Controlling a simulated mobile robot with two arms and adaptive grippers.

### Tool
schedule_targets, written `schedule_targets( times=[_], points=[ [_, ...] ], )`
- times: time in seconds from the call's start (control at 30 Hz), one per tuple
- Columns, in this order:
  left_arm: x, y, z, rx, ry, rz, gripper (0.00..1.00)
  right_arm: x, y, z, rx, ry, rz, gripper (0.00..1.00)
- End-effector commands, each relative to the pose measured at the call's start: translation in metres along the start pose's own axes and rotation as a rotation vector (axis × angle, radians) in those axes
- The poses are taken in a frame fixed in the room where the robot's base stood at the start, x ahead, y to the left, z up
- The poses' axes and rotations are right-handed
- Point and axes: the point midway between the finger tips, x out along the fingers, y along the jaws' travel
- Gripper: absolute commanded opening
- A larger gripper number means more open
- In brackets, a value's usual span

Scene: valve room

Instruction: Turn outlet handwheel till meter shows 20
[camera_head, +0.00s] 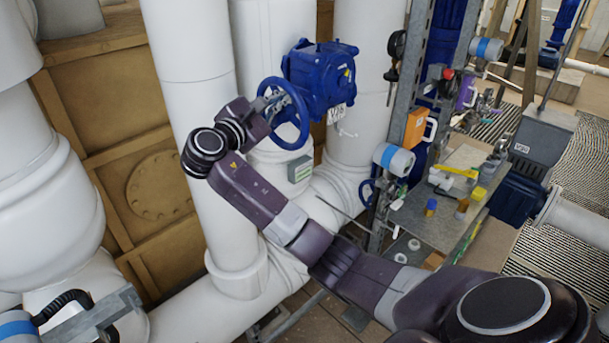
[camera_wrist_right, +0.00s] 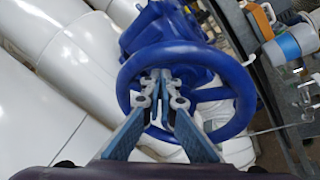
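A blue handwheel (camera_head: 303,128) sits on the left side of a blue valve gearbox (camera_head: 325,75) in the head view. It fills the middle of the right wrist view (camera_wrist_right: 235,75). My right gripper (camera_head: 268,104) is at the wheel's left side. In the right wrist view its fingers (camera_wrist_right: 161,80) reach inside the rim and come close together, apparently around a spoke; the exact contact is partly hidden by the fingers. A small grey box with a pale green-edged face (camera_head: 300,169) is on the pipe below the wheel; no reading is legible.
Large white pipes (camera_head: 190,110) stand close behind and left of my right arm. A smaller blue handwheel (camera_head: 367,193) is lower right. A metal bench (camera_head: 425,225) carries several small items. A white-and-blue cylindrical device (camera_head: 393,159) hangs above the bench on a grey post.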

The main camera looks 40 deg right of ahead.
Motion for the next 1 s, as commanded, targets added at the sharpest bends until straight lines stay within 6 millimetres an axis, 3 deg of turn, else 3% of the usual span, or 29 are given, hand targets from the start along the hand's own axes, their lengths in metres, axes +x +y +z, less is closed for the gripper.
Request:
schedule_targets(
  times=[0.2, 1.0],
  points=[
    [0.000, 0.000, 0.000, 0.000, 0.000, 0.000, 0.00, 0.004, 0.011, -0.010, 0.000, 0.004, 0.004, 0.00],
    [0.004, 0.000, 0.000, 0.000, 0.000, 0.000, 0.00, 0.009, 0.018, -0.027, -0.001, 0.006, 0.004, 0.00]
  ],
)
